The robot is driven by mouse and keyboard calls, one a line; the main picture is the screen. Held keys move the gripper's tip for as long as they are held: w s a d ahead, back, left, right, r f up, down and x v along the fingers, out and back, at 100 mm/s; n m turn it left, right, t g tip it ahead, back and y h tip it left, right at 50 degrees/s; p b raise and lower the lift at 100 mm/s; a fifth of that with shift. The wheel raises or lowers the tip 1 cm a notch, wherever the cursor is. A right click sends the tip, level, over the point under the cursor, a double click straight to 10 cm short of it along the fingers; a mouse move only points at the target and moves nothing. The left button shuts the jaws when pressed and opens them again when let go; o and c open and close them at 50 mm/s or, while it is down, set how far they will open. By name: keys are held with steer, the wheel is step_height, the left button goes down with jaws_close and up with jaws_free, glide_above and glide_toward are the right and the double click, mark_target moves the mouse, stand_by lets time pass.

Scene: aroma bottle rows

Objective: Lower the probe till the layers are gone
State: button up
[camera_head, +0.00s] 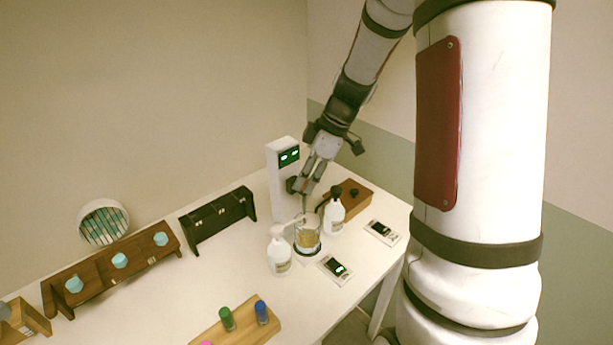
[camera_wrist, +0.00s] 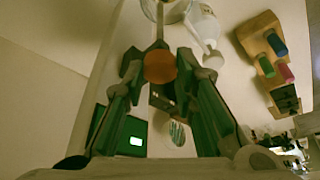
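A clear beaker (camera_head: 307,242) with yellowish contents stands on a dark round base at the foot of a white tower (camera_head: 279,185). The tower carries a green-lit display (camera_head: 289,157). Separate layers in the beaker are too small to tell. My gripper (camera_head: 302,187) is above the beaker, beside the tower. In the wrist view its fingers close on both sides of an orange round knob (camera_wrist: 160,67). A thin probe rod (camera_wrist: 160,27) runs from the knob toward the beaker (camera_wrist: 166,10). Whether its tip is in the liquid is unclear.
A white pump bottle (camera_head: 279,254) and a dark-capped white bottle (camera_head: 334,216) stand close to the beaker. Two small display devices (camera_head: 335,270) (camera_head: 382,232) lie in front and right. A wooden block (camera_head: 356,196) is behind. Wooden racks (camera_head: 105,275) and a black rack (camera_head: 218,220) are left.

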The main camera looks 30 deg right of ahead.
jaws_close()
steer(key=shift+f+b, duration=0.5)
steer(key=shift+f, duration=1.4)
steer(key=shift+r, duration=0.1)
steer(key=o, duration=0.9)
jaws_free()
steer(key=shift+c, duration=0.2)
steer(key=v, duration=1.2)
steer(key=shift+w, duration=0.1)
steer(key=shift+c, duration=0.2)
